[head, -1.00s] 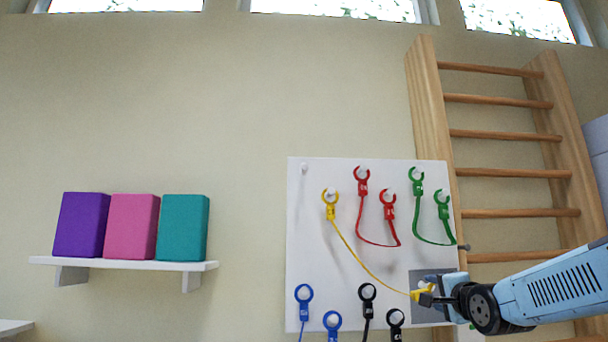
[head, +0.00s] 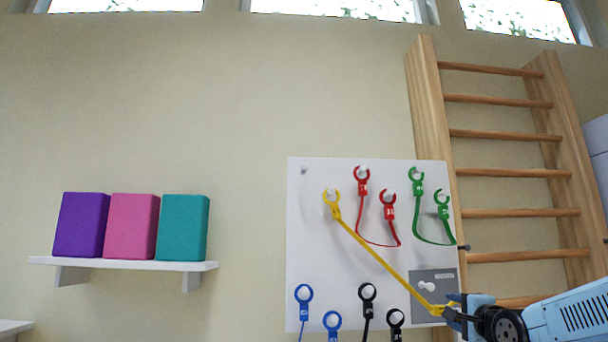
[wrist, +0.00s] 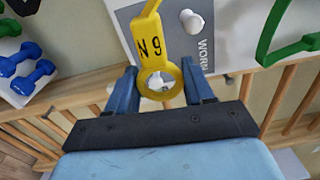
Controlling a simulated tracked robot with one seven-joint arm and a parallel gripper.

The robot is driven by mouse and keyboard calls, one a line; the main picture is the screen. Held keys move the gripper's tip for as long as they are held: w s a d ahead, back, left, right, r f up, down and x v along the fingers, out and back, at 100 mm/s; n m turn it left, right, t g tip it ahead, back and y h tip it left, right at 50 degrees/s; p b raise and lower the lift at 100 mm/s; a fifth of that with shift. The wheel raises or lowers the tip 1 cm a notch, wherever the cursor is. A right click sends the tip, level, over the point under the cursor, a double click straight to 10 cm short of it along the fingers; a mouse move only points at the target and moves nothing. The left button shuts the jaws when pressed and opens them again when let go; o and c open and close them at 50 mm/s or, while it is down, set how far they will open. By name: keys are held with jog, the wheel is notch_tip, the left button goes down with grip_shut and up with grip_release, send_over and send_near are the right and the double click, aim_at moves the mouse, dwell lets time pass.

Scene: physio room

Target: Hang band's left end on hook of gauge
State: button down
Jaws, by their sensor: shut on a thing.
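The yellow band runs straight and taut from its upper-left ring (head: 332,197) on a white peg to its lower-right end (head: 438,309) at my gripper (head: 451,309). My gripper is shut on this lower yellow ring (wrist: 145,87), which also shows between the two blue fingers (wrist: 160,88) in the wrist view with dark print on its tag. The grey gauge plate (head: 445,279) is at the board's lower right, with a white hook (head: 427,286) on it. The hook (wrist: 191,21) is bare in the wrist view; the held ring is below and right of it in the head view.
The white board (head: 310,240) carries red (head: 389,206), green (head: 417,183), blue (head: 304,300) and black bands (head: 367,300) on pegs. Wooden wall bars (head: 520,213) stand close on the right. A shelf (head: 130,263) with three blocks is far left.

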jog(key=d+f+m, duration=0.8)
jog(key=d+f, duration=0.7)
jog(key=shift+d+f, duration=0.15)
jog(key=shift+f, duration=0.2)
dwell(0.3)
jog(key=shift+w, duration=0.15)
jog(key=w, duration=0.9)
jog(key=shift+w, duration=0.2)
dwell(1.0)
jog(key=shift+w, duration=2.35)
dwell(1.2)
